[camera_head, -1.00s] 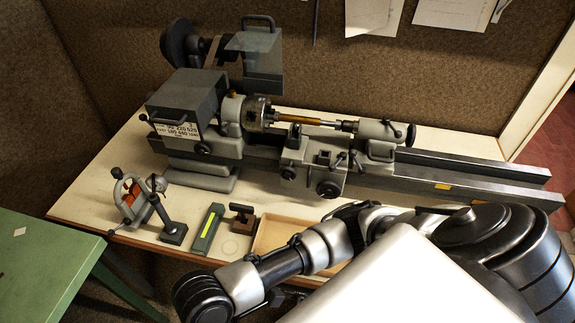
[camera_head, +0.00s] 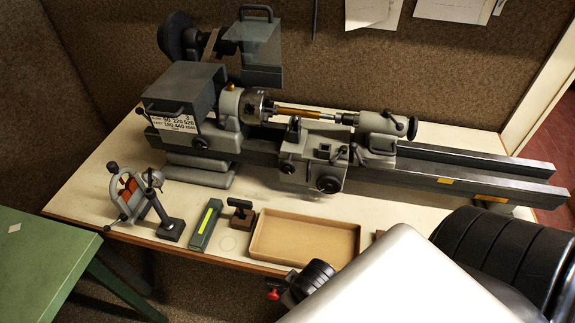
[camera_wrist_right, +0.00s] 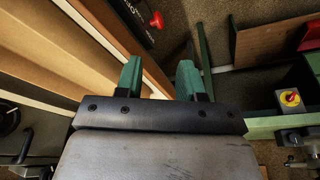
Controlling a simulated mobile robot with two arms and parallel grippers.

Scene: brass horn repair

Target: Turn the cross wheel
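The lathe carriage (camera_head: 312,160) stands midway along the grey lathe bed. A round dark handwheel (camera_head: 328,184) is on its front, and a small lever-like handle (camera_head: 341,153) sits above it; I cannot tell for certain which is the cross wheel. My right arm fills the lower right of the head view, in front of the bench, and its gripper cannot be made out there. In the right wrist view my right gripper (camera_wrist_right: 160,78) has its two green fingers apart with nothing between them. My left gripper is not in view.
A shallow cardboard-coloured tray (camera_head: 305,262), a green block (camera_head: 205,226) and a clamp-like tool (camera_head: 132,197) lie along the bench front. A green table (camera_head: 40,265) is at left. A red knob (camera_head: 273,294) shows below the bench edge.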

